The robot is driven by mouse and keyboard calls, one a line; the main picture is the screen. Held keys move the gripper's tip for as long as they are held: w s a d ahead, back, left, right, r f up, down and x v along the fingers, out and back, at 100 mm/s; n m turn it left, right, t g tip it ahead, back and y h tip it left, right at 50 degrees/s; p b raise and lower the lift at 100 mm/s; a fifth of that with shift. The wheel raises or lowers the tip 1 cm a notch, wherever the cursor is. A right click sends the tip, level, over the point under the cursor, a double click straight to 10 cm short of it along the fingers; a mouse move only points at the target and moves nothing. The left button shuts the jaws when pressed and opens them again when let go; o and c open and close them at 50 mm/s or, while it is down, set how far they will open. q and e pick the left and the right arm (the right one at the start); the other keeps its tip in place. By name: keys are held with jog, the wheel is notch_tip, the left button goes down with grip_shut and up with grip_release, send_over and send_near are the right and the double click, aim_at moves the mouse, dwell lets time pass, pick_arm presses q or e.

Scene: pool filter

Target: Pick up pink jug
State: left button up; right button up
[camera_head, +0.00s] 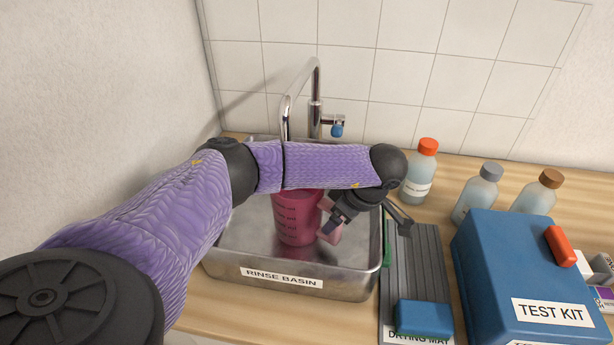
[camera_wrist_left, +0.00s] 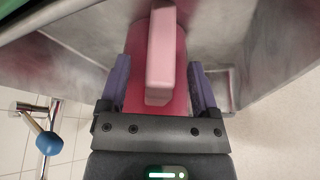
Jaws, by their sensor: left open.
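The pink jug (camera_head: 294,217) stands upright in the metal rinse basin (camera_head: 233,262), with dark measuring marks on its side. My left arm crosses above it and hides its top. My left gripper (camera_head: 334,229) is at the jug's right side, by the light pink handle. In the left wrist view the left gripper (camera_wrist_left: 160,92) is open, its two fingers on either side of the handle (camera_wrist_left: 161,55), with gaps between the fingers and the handle. The jug body (camera_wrist_left: 137,42) lies behind the handle. My right gripper is not in view.
A tap (camera_head: 316,95) rises behind the basin. A ridged drying mat (camera_head: 416,265) with a blue sponge (camera_head: 424,317) lies right of the basin. A blue test kit box (camera_head: 500,275) and several bottles, one orange-capped (camera_head: 419,175), stand further right.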

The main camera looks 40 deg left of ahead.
pick_arm(q)
grip_shut()
dwell(0.3)
dwell(0.3)
